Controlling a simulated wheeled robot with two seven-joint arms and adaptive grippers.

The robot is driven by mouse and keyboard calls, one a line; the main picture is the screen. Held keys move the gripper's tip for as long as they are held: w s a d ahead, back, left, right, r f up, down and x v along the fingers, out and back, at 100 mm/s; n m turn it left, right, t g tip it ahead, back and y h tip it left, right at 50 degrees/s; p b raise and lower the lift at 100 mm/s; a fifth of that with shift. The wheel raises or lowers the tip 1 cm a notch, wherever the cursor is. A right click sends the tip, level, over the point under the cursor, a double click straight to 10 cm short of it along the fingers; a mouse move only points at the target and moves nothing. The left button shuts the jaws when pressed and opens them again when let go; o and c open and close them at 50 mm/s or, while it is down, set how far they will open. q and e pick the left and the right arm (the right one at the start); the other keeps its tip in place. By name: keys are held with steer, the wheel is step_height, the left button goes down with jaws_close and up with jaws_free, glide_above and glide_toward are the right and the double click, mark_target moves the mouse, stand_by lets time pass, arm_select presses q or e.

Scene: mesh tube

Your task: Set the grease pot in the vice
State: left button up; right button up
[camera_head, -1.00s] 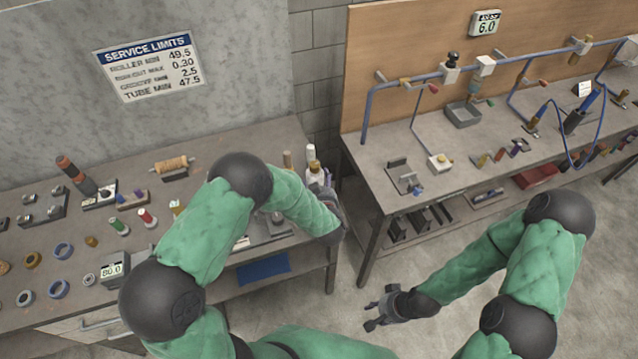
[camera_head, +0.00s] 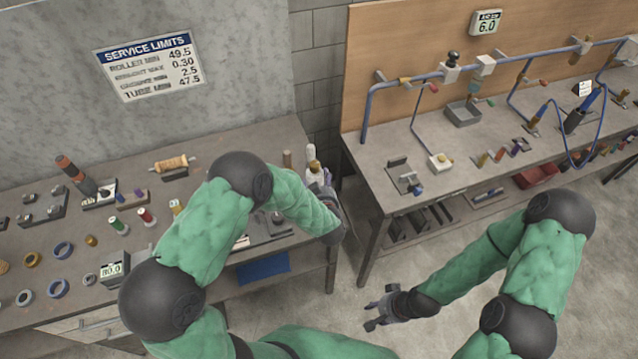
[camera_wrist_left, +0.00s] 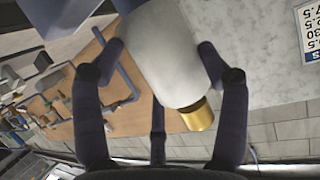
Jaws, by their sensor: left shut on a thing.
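The grease pot, which I take to be the pale cylinder with a brass-coloured end (camera_wrist_left: 165,62), fills the middle of the left wrist view. My left gripper (camera_wrist_left: 163,54) is shut on it, a finger on each side. In the head view my left gripper (camera_head: 326,190) is at the right end of the left bench, partly hidden by my forearm. My right gripper (camera_head: 377,312) is open and empty, low over the floor. A small fixture with an upright plate (camera_head: 402,172) on the right bench may be the vice; I cannot tell for sure.
The left bench (camera_head: 140,180) holds rings, spools and blocks. The right bench (camera_head: 365,160) carries blue piping, a grey tray (camera_head: 463,114) and a white block (camera_head: 440,162). A gap separates the benches. A red bin (camera_head: 537,175) sits on the lower shelf.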

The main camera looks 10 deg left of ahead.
arm_select(q)
steer(key=shift+f+b, duration=1)
steer(key=shift+f, duration=0.15)
stand_by(1.4)
stand_by(0.9)
steer(key=o, duration=1.4)
steer(key=shift+o, duration=0.2)
steer(key=shift+s+f, duration=0.1)
steer(key=shift+f, duration=0.05)
steer(key=shift+s, duration=0.15)
steer(key=v, duration=1.1)
steer(key=shift+s+d+r, duration=0.15)
steer(key=shift+s+r, duration=0.05)
steer(key=shift+r, duration=0.05)
